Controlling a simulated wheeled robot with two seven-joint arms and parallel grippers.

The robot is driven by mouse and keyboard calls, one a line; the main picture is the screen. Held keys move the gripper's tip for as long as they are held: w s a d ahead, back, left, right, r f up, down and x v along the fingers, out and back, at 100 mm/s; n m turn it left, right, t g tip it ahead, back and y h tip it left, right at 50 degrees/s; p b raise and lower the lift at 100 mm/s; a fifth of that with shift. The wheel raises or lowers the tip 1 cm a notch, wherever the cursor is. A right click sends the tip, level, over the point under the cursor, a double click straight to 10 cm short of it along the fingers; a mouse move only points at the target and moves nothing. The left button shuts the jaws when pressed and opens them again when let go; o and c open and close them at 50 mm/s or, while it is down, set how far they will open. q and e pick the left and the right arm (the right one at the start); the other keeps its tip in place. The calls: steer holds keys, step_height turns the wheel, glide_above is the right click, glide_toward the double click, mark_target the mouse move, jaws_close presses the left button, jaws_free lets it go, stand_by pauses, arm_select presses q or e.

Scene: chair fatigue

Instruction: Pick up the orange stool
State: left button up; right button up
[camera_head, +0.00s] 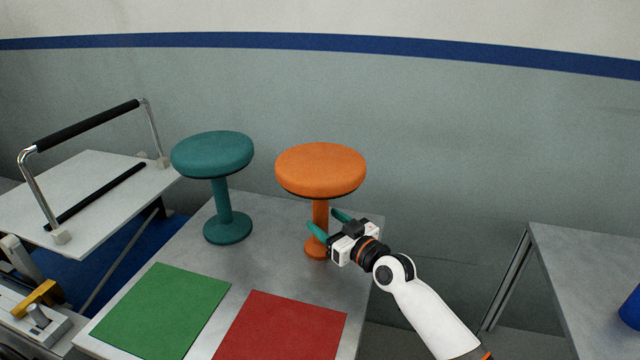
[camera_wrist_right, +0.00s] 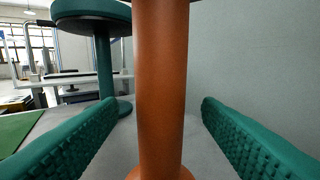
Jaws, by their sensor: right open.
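The orange stool (camera_head: 321,170) stands upright on the grey table, with a round seat, a thin post and a round base. My right gripper (camera_head: 329,223) is open at the height of the post, under the seat. In the right wrist view the orange post (camera_wrist_right: 161,90) rises between the two green fingers, with clear space on both sides. The post's top and part of the base are cut off there. The left gripper is not in view.
A teal stool (camera_head: 212,155) stands to the left of the orange one. Green (camera_head: 162,310) and red (camera_head: 282,328) mats lie on the table's front (camera_head: 262,265). A trolley with a black handle (camera_head: 88,125) is at left. Another table (camera_head: 585,262) with a blue object (camera_head: 631,309) is at right.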

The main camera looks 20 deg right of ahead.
mark_target(326, 222)
steer(key=b+x, duration=0.1)
steer(key=x, duration=0.3)
steer(key=shift+f, duration=0.1)
steer(key=shift+w+a, duration=0.15)
steer(key=shift+w, duration=0.25)
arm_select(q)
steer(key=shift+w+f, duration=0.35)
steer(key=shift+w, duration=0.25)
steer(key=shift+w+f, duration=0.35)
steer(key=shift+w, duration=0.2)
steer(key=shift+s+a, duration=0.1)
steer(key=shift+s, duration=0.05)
arm_select(e)
steer(key=shift+c, duration=1.4)
jaws_close()
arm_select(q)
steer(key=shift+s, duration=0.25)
arm_select(e)
steer(key=shift+r, duration=0.3)
